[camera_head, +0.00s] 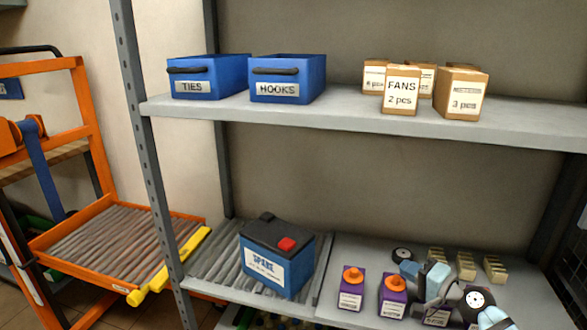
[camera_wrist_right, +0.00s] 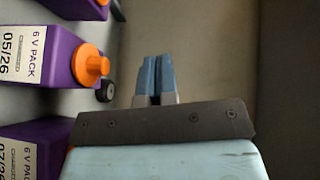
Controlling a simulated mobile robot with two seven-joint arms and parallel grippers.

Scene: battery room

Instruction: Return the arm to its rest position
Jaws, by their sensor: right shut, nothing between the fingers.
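My right gripper (camera_head: 409,270) is over the right part of the lower shelf, beside the purple packs. In the right wrist view its two blue fingers (camera_wrist_right: 157,75) are together with nothing between them. My right arm comes in from the lower right of the head view. My left gripper is not in view. Two purple battery packs with orange caps stand on the shelf, one (camera_head: 351,290) left of the other (camera_head: 392,294). In the wrist view one purple pack (camera_wrist_right: 45,52) lies to the left of the fingers, apart from them.
A blue battery marked SPARE (camera_head: 277,260) stands on the lower shelf rollers. A small black round thing (camera_head: 402,254) and several beige blocks (camera_head: 466,266) are behind my gripper. The upper shelf (camera_head: 345,116) holds blue bins and cartons. An orange roller cart (camera_head: 95,262) stands left.

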